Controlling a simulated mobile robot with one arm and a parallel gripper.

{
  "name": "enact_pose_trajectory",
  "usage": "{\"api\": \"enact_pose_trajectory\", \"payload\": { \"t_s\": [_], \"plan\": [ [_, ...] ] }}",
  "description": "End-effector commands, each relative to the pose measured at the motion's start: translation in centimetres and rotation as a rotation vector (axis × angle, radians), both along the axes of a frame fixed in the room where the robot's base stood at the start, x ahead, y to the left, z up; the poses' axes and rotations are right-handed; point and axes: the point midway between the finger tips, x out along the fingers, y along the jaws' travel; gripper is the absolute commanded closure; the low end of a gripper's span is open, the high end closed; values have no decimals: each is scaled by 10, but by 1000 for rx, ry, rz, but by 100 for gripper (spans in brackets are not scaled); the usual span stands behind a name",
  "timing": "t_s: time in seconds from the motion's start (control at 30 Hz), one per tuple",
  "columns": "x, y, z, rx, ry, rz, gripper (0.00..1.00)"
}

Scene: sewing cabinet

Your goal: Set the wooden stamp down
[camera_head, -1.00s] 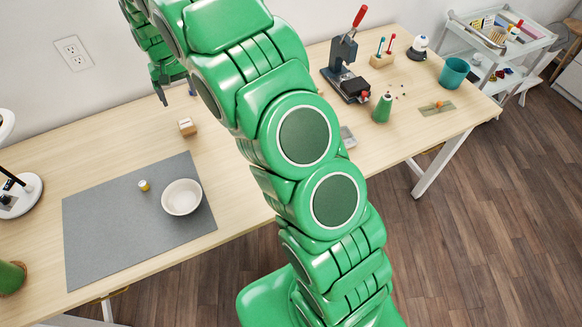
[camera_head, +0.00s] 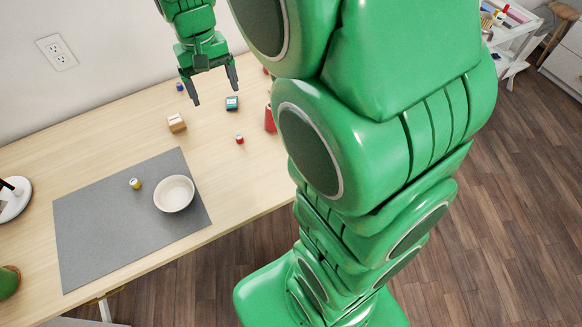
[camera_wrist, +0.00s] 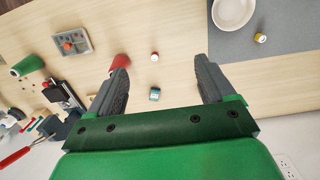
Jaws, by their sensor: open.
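A small wooden block (camera_head: 177,122) with a pale patch on top rests on the table behind the grey mat in the head view. It looks like the wooden stamp, though I cannot be sure. My gripper (camera_head: 212,88) is open and empty above the back of the table, to the block's right and apart from it. In the wrist view my gripper's two fingers (camera_wrist: 160,85) are spread wide with nothing held. The wooden block is not seen there; the right finger may hide it.
The grey mat (camera_head: 90,225) bears a white bowl (camera_head: 174,194) and a yellow spool (camera_head: 135,184). A teal block (camera_head: 232,103), a red spool (camera_head: 239,140) and a blue spool (camera_head: 180,87) stand near. A tray (camera_wrist: 72,42) shows in the wrist view. Table between is clear.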

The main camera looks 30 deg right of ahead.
Motion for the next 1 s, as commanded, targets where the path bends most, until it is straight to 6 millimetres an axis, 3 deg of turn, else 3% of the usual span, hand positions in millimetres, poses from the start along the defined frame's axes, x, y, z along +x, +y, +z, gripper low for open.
{"api": "enact_pose_trajectory", "payload": {
  "t_s": [0.47,0.8,1.0],
  "plan": [
    [-127,-25,24,11,34,4,17],
    [-217,-35,21,18,58,16,17],
    [-256,-39,17,17,66,20,17]
  ]
}}
